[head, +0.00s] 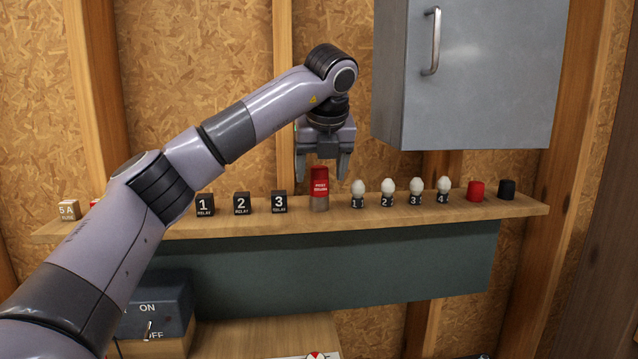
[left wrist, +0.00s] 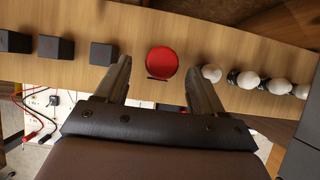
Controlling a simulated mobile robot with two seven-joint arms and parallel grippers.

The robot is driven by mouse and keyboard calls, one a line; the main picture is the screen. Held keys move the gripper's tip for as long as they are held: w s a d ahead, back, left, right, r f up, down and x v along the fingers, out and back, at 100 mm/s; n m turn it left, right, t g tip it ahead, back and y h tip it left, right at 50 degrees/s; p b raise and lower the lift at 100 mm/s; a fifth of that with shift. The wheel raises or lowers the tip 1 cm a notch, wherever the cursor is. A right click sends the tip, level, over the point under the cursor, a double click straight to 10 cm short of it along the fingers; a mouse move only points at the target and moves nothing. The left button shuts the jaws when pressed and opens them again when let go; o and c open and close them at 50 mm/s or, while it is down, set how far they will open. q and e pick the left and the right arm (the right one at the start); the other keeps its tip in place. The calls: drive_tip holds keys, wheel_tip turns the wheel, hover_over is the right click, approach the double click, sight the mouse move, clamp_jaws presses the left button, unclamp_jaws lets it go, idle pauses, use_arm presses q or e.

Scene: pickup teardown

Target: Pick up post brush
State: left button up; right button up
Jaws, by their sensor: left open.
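The post brush (head: 319,184) is a red cylinder labelled "POST BRUSH" with a paler lower end. It stands upright on the wooden shelf (head: 250,222), between the relay 3 block and the first white bulb. My left gripper (head: 322,172) is open and points down over the brush, its fingers to either side of the red top. In the left wrist view the brush's round red top (left wrist: 162,61) lies just beyond the fingertips, between their lines. I cannot tell whether the fingers touch it. My right gripper is in neither view.
Black relay blocks (head: 242,203) stand left of the brush. Several white bulbs (head: 387,190), a red cap (head: 475,190) and a black cap (head: 506,189) stand to its right. A grey cabinet (head: 470,80) hangs above the shelf at right. A switch box (head: 158,303) sits below.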

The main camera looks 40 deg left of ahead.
sight(319, 183)
use_arm(q)
drive_tip(key=p+x, duration=0.1)
drive_tip(key=x, duration=0.3)
drive_tip(key=shift+f, duration=0.15)
drive_tip(key=c, duration=1.1)
wheel_tip(319, 183, up, 10)
drive_tip(key=shift+r, duration=0.1)
